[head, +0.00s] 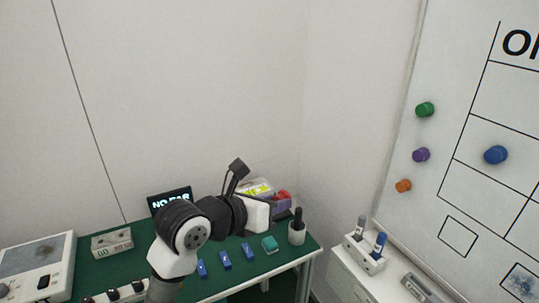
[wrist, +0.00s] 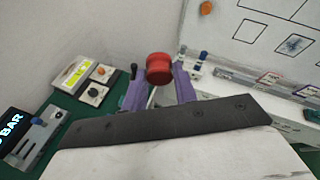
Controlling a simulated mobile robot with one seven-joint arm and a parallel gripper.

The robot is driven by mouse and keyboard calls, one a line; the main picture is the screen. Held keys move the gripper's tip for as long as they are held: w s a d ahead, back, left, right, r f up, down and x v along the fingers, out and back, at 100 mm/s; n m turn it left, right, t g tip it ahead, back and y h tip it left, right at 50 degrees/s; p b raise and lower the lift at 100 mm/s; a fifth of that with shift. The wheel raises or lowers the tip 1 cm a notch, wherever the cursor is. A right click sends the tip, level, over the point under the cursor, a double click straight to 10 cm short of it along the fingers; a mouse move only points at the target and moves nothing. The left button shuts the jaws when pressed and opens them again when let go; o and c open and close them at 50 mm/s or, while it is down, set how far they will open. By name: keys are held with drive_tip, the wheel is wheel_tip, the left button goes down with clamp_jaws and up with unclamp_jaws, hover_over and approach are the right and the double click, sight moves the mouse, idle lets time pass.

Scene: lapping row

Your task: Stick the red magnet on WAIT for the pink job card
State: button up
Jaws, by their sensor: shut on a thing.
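My gripper (wrist: 160,88) has purple fingers and is shut on the red magnet (wrist: 159,68), a round knob held between the fingertips. In the head view the red magnet (head: 284,196) shows partly behind my wrist, above the back right of the green bench. The whiteboard (head: 455,50) is at the right, apart from my gripper, with a black grid and a heading cut off after "O". It also shows in the wrist view (wrist: 225,25). No WAIT label is readable. Small cards (wrist: 270,78) lie below the board in the wrist view; I cannot tell which is pink.
Green (head: 425,110), purple (head: 421,154), orange (head: 403,186) and blue (head: 495,155) magnets are on the board. A marker holder (head: 365,255) stands on the white ledge below it.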

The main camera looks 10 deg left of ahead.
drive_tip(key=w+d+f+n+t+y+b, duration=0.1)
drive_tip(key=d+f+n+y+b, duration=0.1)
drive_tip(key=f, duration=1.5)
drive_tip(key=w+d+f+n+y+b, duration=0.2)
drive_tip(key=f+y, duration=0.1)
drive_tip(key=f, duration=1.3)
drive_tip(key=w+d+f+n+t+y+b, duration=0.1)
drive_tip(key=d+f+n+y+b, duration=0.1)
drive_tip(key=f, duration=1.5)
drive_tip(key=shift+w+d+f+n+t+y, duration=0.35)
drive_tip(key=shift+d+n+y, duration=0.15)
drive_tip(key=shift+n+y, duration=0.1)
